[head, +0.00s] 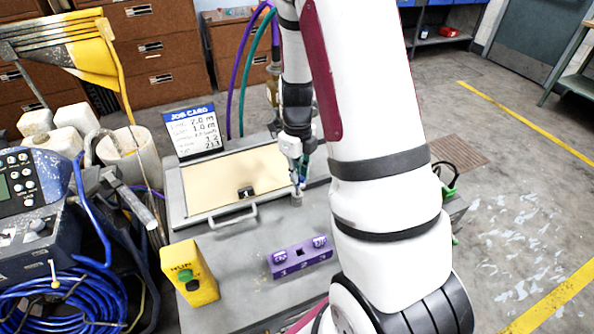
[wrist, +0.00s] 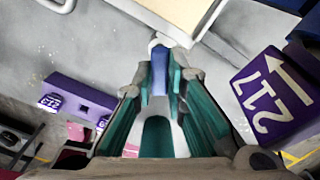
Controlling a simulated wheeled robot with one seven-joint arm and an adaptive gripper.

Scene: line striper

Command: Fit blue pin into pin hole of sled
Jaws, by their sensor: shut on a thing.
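The blue pin (wrist: 159,72) is upright between the teal fingers of my gripper (wrist: 160,88) in the wrist view, with a pale grey piece at its far end. In the head view my gripper (head: 299,182) is shut on it, at the right edge of the cream board, and the arm hides part of that area. A small dark block (head: 245,192) with a white mark lies at the front of the cream board (head: 225,180); it may be the sled. I cannot make out a pin hole in it. The gripper is apart from this block, to its right.
A purple block (head: 300,257) numbered 1 2 3 stands in front, with knobs at both ends and an open middle place. A yellow button box (head: 190,272) is left of it. A job card (head: 193,132) stands behind. A purple block marked 217 (wrist: 270,98) is close on the right.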

